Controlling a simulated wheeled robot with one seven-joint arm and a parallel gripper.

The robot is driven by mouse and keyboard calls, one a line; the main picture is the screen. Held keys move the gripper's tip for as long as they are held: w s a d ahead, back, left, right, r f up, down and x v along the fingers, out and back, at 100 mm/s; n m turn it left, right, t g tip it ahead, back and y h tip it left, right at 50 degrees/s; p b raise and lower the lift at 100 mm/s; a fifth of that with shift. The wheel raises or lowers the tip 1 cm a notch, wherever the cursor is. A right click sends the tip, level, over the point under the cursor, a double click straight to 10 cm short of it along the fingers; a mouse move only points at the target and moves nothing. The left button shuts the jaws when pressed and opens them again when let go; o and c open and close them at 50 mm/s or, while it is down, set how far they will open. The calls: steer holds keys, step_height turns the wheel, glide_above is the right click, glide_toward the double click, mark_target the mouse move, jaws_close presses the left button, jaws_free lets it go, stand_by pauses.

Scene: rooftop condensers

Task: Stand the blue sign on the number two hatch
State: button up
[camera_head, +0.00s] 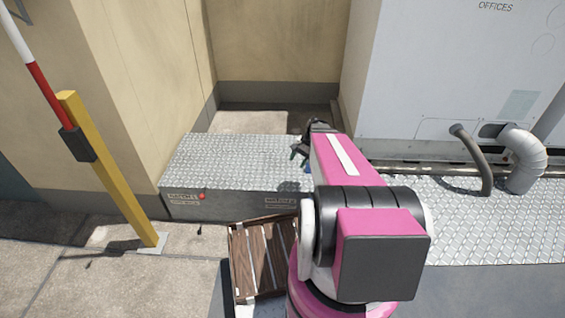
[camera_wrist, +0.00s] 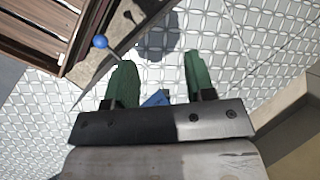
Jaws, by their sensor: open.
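My gripper (camera_head: 299,152) is over the raised tread-plate platform (camera_head: 235,160), mostly hidden behind my arm in the head view. Its two green fingers (camera_wrist: 158,58) are apart in the wrist view, with tread plate showing between their tips. A small blue piece (camera_wrist: 157,98), probably the blue sign, shows low between the fingers, partly hidden by the gripper body. A trace of blue also shows beside my arm in the head view (camera_head: 308,168). I cannot tell whether it stands or touches a finger. The platform's front has a left label (camera_head: 183,197) and a right label (camera_head: 280,203), both unreadable.
A red knob (camera_head: 202,196) sits by the left label. A blue ball on a thin stem (camera_wrist: 100,41) is near the left finger. A slatted wooden crate (camera_head: 240,262) stands before the platform. A yellow post (camera_head: 110,175) is left; a grey cabinet (camera_head: 440,75) stands right.

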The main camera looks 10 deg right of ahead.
steer(key=s+a+r+n+t+h, duration=0.1)
steer(key=s+a+r+n+h, duration=0.4)
steer(key=s+a+r+n, duration=0.2)
steer(key=shift+s+a+r+n, duration=0.35)
steer(key=shift+a+n, duration=0.55)
steer(key=shift+a, duration=0.15)
